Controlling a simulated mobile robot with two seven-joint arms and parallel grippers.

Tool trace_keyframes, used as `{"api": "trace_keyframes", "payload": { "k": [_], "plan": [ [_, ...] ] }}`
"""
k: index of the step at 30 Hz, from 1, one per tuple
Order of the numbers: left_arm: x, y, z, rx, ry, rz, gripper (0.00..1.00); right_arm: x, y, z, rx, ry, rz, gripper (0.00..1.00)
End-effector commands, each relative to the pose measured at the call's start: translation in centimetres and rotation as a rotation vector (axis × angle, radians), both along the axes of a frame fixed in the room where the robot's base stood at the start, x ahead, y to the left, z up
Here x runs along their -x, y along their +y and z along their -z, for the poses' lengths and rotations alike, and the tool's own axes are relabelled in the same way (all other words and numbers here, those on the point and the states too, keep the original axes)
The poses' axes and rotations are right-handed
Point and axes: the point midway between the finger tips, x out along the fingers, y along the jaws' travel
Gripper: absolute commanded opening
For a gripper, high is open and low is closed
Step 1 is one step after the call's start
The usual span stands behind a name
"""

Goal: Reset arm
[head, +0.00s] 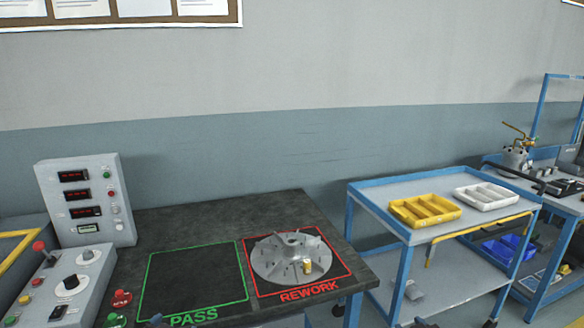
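Neither of my grippers can be made out in the head view. Small dark shapes show at the very bottom edge, left of the middle and right of the middle, but too little shows to tell what they are. A grey finned impeller (292,258) lies flat inside the red-outlined REWORK square (334,283) on the dark bench (205,218). A small brass-coloured piece (307,267) sits on its front part. The green-outlined PASS square (195,279) beside it is empty.
A control box with red displays (86,200) and a lever panel (62,287) stand at the left. A blue cart (372,196) at the right holds a yellow tray (424,210) and a white tray (487,196). The bench's back area is clear.

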Motion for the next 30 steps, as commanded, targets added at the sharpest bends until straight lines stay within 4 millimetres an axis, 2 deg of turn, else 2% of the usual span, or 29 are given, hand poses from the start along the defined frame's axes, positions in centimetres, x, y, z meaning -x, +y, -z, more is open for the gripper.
{"api": "trace_keyframes", "payload": {
  "k": [1,3,9,15,18,21,24,30],
  "plan": [
    [2.6,-0.1,2.6,0.014,0.032,-0.006,0.83,2.6,0.1,2.5,-0.014,0.032,0.006,0.43],
    [5.6,-0.2,4.8,0.032,0.064,-0.014,0.83,5.6,0.2,4.8,-0.032,0.064,0.014,0.43],
    [14.4,-0.6,9.7,0.082,0.156,-0.045,0.83,14.4,0.6,9.7,-0.081,0.156,0.046,0.43],
    [22.7,-1.0,12.6,0.126,0.241,-0.090,0.83,22.7,0.9,12.6,-0.126,0.241,0.091,0.43],
    [25.8,-1.0,13.2,0.141,0.273,-0.111,0.83,25.7,1.0,13.2,-0.141,0.272,0.111,0.43],
    [27.8,-1.1,13.4,0.150,0.293,-0.126,0.83,27.8,1.1,13.4,-0.150,0.292,0.125,0.43],
    [28.8,-1.1,13.4,0.156,0.302,-0.134,0.83,28.8,1.1,13.4,-0.156,0.302,0.134,0.43],
    [29.1,-1.1,13.3,0.158,0.305,-0.136,0.83,29.1,1.1,13.3,-0.157,0.304,0.136,0.43]
  ]
}}
